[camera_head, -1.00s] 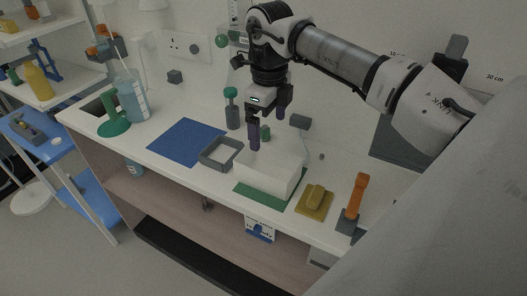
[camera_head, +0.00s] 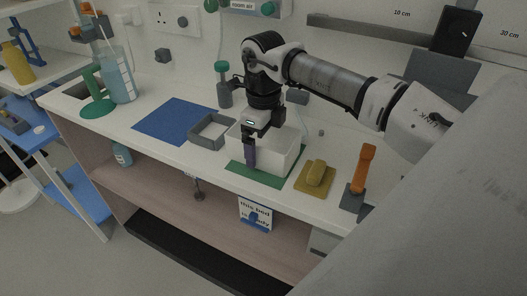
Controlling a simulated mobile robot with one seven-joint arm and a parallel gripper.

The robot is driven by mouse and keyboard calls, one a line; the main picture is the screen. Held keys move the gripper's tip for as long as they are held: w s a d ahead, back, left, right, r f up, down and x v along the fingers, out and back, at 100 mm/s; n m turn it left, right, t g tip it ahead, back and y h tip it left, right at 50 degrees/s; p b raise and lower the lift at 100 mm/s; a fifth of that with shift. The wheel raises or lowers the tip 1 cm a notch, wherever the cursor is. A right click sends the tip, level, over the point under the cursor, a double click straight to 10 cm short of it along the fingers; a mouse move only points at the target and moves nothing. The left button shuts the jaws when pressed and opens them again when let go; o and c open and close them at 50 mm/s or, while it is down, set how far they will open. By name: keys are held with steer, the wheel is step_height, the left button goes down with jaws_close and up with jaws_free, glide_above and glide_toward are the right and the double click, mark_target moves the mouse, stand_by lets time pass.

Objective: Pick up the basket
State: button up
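The white basket (camera_head: 274,162), an open-topped box, stands on a green mat (camera_head: 238,168) on the white counter. My gripper (camera_head: 258,148) points down at the basket's front left part. The other finger is mostly hidden by the gripper and the basket, so I cannot tell whether the fingers are closed on the wall. The basket appears to rest on the mat.
A grey open frame (camera_head: 210,133) lies just left of the basket, beside a blue mat (camera_head: 172,120). A yellow block on a yellow pad (camera_head: 315,178) and an orange-handled item (camera_head: 363,172) stand to the right. A green-topped grey bottle (camera_head: 223,85) stands behind.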

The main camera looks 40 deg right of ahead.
steer(key=shift+f, duration=0.1)
steer(key=shift+c, duration=0.3)
steer(key=c, duration=0.8)
step_height(320, 180, up, 20)
steer(key=p, duration=1.3)
